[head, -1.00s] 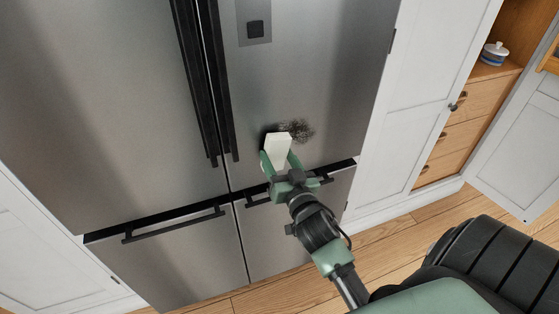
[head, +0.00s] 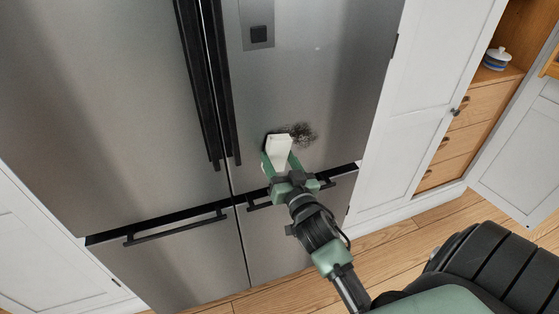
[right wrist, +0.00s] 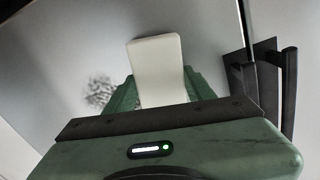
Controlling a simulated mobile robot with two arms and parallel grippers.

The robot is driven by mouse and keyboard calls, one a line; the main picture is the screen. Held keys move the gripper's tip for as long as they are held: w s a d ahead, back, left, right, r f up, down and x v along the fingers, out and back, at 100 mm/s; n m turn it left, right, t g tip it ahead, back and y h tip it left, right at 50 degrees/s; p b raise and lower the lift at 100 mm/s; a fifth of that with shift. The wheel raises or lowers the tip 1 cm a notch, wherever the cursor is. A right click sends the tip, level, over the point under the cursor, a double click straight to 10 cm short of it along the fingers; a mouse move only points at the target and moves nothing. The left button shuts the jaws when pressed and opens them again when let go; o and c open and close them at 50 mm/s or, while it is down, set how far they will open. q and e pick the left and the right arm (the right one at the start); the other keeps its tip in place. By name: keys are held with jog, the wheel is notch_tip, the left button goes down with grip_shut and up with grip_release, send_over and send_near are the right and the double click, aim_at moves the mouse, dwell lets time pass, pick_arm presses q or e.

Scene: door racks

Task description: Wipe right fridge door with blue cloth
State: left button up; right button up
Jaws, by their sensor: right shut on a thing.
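The right fridge door (head: 320,85) is grey metal with a dark, speckled smudge (head: 304,132) low on it. My right gripper (head: 278,162) is shut on a flat, off-white block (head: 280,148); no blue cloth shows. The block is at the door's lower part, just left of the smudge, and seems to overlap its left edge. I cannot tell whether it touches the door. In the right wrist view the block (right wrist: 158,70) sticks out between the green fingers, and the smudge (right wrist: 98,93) shows left of it. My left gripper is not in view.
Long black handles (head: 222,100) run along the door seam, left of the block. A drawer handle (head: 265,203) is just below the gripper. A white cabinet door (head: 425,100) stands to the right, beside wooden drawers (head: 465,145). Clear wooden floor (head: 400,240) lies in front.

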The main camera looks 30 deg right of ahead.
jog(key=shift+w+d, duration=0.1)
jog(key=shift+w, duration=0.35)
